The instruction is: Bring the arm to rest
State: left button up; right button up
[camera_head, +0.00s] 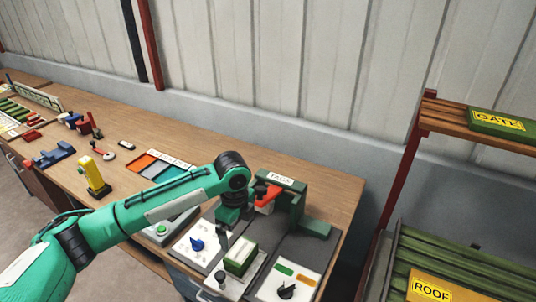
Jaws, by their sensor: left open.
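My left arm (150,210) comes in from the left, green with black joints, and reaches across the front of the workbench. Its left gripper (224,243) points down at the bench's right part and is open. It is just above and beside a green and white block (241,257); I cannot tell whether they touch. Nothing is clearly seen between the fingers, which are small and partly hidden by the wrist. My right gripper is not in view.
A green stand with a "TAGS" label (281,179) and a red part (267,200) stands close behind the gripper. Panels with a blue knob (197,244) and a black knob (287,291) flank the block. A yellow post (94,176) stands left. A shelf (460,125) is at right.

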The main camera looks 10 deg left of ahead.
pick_arm(q)
jog(key=s+d+f+n+t+h, duration=0.1)
jog(key=s+d+f+n+h, duration=0.1)
jog(key=s+d+f+n, duration=0.35)
jog(key=s+d+f+n+t+h, duration=0.1)
jog(key=s+d+f+n+h, duration=0.15)
jog(key=s, duration=0.55)
jog(key=s+a+f+n+t+y, duration=0.1)
jog(key=s+a+f+n+y, duration=0.1)
jog(key=s+a+n, duration=0.5)
jog(key=s+a+f+n+t+y, duration=0.1)
jog(key=s+a+f+n+y, duration=0.1)
jog(key=s+a+n, duration=0.5)
jog(key=s+f+m+g, duration=0.2)
jog(key=s+f, duration=0.1)
jog(key=f, duration=2.9)
jog(key=s+a+f, duration=0.2)
jog(key=s+f, duration=0.7)
jog(key=s+a+f+g, duration=0.1)
jog(key=s+f, duration=0.8)
jog(key=shift+s+a+f, duration=0.15)
jog(key=shift+s+a, duration=0.25)
